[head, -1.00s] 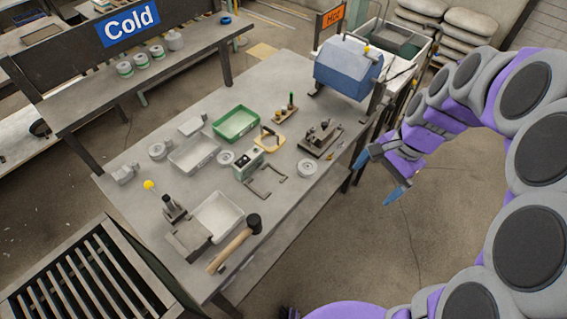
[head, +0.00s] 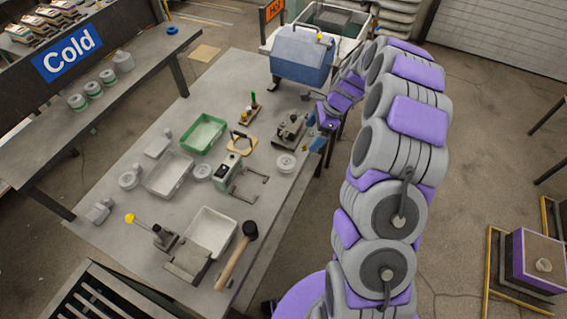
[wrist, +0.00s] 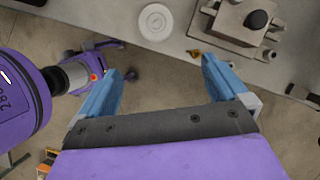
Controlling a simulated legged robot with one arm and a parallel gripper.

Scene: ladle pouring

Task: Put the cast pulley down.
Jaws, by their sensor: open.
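My gripper (head: 315,131) is open and empty, beside the right edge of the grey table (head: 250,200). In the wrist view the blue fingers of my gripper (wrist: 160,70) are wide apart with only floor between them. A pale round disc, pulley-like (head: 286,164), lies flat on the table near that edge; it also shows in the wrist view (wrist: 157,22), ahead of the fingers and apart from them. Similar grey round pieces lie further left, one near the middle (head: 203,171) and one at the left (head: 129,180). I cannot tell which is the cast pulley.
A metal fixture (head: 291,130) stands close to the disc. A blue box (head: 301,55) is at the table's far end. A green tray (head: 204,134), grey trays and a mallet (head: 236,258) crowd the table. A purple box (head: 534,259) stands on the floor at right.

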